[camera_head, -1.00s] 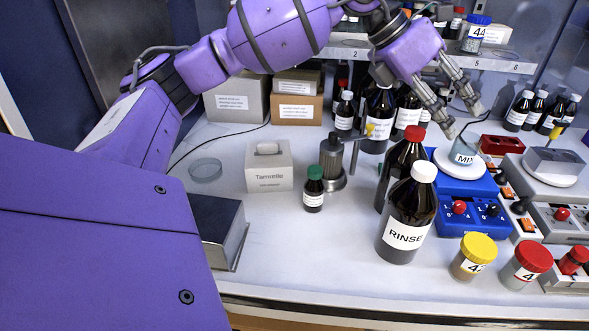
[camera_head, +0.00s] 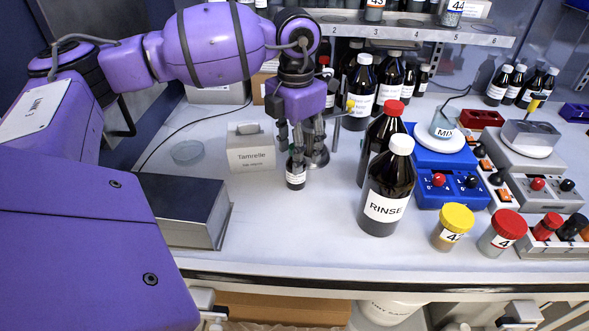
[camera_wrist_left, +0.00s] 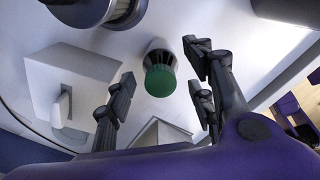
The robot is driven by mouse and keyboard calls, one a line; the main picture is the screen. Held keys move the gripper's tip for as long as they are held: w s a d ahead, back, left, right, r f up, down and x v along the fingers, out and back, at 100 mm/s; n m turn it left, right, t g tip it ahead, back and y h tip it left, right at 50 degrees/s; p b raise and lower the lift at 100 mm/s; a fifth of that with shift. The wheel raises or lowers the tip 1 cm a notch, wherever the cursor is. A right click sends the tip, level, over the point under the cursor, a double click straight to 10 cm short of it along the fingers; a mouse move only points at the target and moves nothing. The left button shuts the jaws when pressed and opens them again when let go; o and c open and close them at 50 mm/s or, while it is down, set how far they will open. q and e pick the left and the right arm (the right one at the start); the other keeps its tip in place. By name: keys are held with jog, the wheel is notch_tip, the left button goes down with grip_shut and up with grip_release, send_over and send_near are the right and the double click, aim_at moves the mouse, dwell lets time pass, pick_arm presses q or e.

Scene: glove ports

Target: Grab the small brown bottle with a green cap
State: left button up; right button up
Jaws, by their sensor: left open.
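The small brown bottle (camera_head: 296,180) stands upright on the white bench in the head view, its green cap mostly hidden behind my fingers. In the left wrist view its green cap (camera_wrist_left: 160,81) shows from above, between and beyond the open fingers. My left gripper (camera_head: 300,150) points down over the bottle, fingers apart on either side of its top. It also shows in the left wrist view (camera_wrist_left: 160,100). I cannot tell whether a finger touches the bottle. My right gripper is not in view.
A white Tamrelle box (camera_head: 250,153) stands just left of the bottle. A metal cylinder on a round base (camera_head: 318,155) is close behind it. The tall RINSE bottle (camera_head: 388,188) and a red-capped bottle (camera_head: 381,135) stand to the right. The bench in front is clear.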

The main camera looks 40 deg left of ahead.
pick_arm(q)
jog(key=f, duration=0.4)
jog(key=shift+w+a+f+p, duration=0.1)
jog(key=shift+a+f+p, duration=0.15)
jog(key=shift+f+p, duration=0.15)
jog(key=shift+f, duration=0.4)
grip_shut()
jog(key=shift+r, duration=0.15)
